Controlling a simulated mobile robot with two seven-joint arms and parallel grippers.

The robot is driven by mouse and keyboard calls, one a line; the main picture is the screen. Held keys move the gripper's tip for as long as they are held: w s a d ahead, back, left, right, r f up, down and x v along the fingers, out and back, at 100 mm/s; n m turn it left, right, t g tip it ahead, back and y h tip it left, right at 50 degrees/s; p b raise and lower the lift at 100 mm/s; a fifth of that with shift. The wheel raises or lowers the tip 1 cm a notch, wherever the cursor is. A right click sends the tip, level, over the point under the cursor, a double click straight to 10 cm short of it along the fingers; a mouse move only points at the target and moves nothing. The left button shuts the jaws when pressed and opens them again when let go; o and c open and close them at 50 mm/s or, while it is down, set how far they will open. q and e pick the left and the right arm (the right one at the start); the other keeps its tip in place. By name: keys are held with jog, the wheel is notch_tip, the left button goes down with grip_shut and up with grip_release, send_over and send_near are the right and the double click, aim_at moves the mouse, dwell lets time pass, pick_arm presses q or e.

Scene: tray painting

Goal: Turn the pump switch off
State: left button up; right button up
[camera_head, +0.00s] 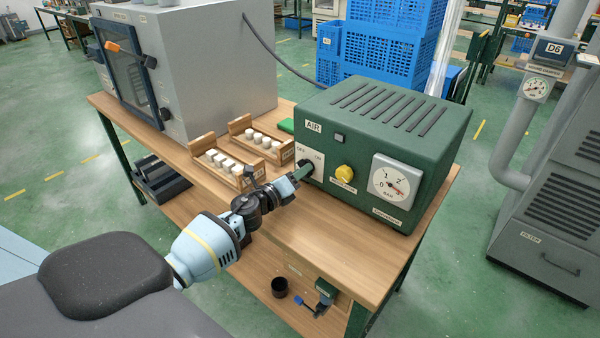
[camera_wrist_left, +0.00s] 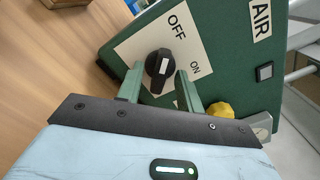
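The green pump box (camera_head: 385,130), labelled AIR, stands on the wooden bench. Its front has a white OFF/ON plate (camera_wrist_left: 133,48) with a black rotary switch (camera_wrist_left: 158,70) that carries a white mark. My left gripper (camera_head: 300,172) reaches the plate and partly hides the switch in the head view. In the left wrist view its two green fingers (camera_wrist_left: 158,88) are apart, one on either side of the switch; clear contact does not show. My right gripper is not in view.
A yellow knob (camera_head: 344,173) and a pressure gauge (camera_head: 396,182), needle near 3, sit right of the switch. Wooden racks of white pots (camera_head: 225,164) stand left of the box. A grey cabinet (camera_head: 205,75) is behind them. The bench front (camera_head: 345,265) is clear.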

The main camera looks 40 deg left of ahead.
pick_arm(q)
jog(key=s, duration=0.5)
jog(key=shift+s+a, duration=0.25)
jog(key=shift+s, duration=0.9)
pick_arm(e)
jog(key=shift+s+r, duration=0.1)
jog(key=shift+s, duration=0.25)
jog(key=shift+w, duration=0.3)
